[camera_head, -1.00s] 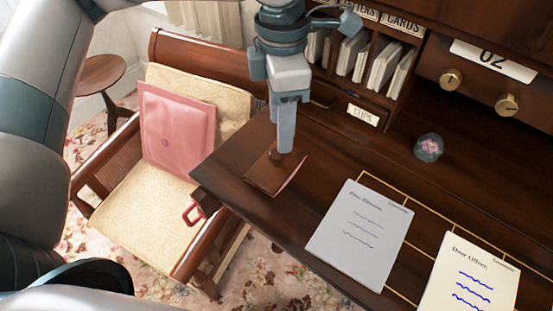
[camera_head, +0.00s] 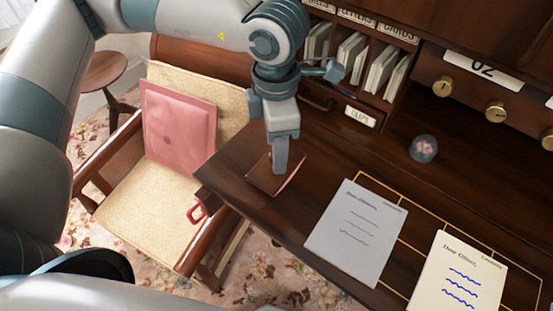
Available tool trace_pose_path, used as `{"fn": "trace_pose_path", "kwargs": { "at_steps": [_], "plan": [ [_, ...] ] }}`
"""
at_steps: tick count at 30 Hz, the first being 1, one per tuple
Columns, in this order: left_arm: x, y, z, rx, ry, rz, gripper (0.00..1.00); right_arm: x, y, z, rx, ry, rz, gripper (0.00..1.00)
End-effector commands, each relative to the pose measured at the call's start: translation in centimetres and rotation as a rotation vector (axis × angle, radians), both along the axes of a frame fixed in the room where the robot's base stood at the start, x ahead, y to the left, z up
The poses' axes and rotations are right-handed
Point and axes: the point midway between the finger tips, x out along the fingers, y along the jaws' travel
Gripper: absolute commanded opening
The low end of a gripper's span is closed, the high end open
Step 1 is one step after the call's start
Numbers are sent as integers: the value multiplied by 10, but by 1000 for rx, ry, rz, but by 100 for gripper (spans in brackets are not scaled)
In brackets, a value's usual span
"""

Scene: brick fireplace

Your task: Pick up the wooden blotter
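The wooden blotter (camera_head: 264,180) is a small brown block with a pinkish edge along its underside. It sits on the dark wooden desk (camera_head: 325,178), near its left front edge. My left gripper (camera_head: 280,168) points down from above, with its grey fingers right over the middle of the blotter. The fingers overlap and hide the blotter's knob. I see the fingers side-on, so I cannot tell whether they are open or closed on the knob. My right gripper is out of view.
A grey letter (camera_head: 355,232) and a cream letter (camera_head: 458,280) lie to the right. A glass paperweight (camera_head: 423,148) stands behind them. Pigeonholes with envelopes (camera_head: 352,55) rise close behind my gripper.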

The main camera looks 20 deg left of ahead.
Motion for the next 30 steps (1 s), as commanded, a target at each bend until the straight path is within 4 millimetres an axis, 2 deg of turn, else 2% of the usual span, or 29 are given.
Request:
{"fn": "trace_pose_path", "kwargs": {
  "at_steps": [4,17,21,23,30],
  "plan": [
    [0,0,-6,-1,0,0,46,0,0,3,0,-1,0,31],
    [0,0,-6,-1,0,-1,46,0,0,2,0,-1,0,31],
    [0,0,-6,-1,0,-1,13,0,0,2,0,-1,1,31],
    [0,0,-6,-1,0,-1,0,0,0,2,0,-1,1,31],
    [0,0,-6,0,-1,-1,0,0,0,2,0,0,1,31]
  ]
}}
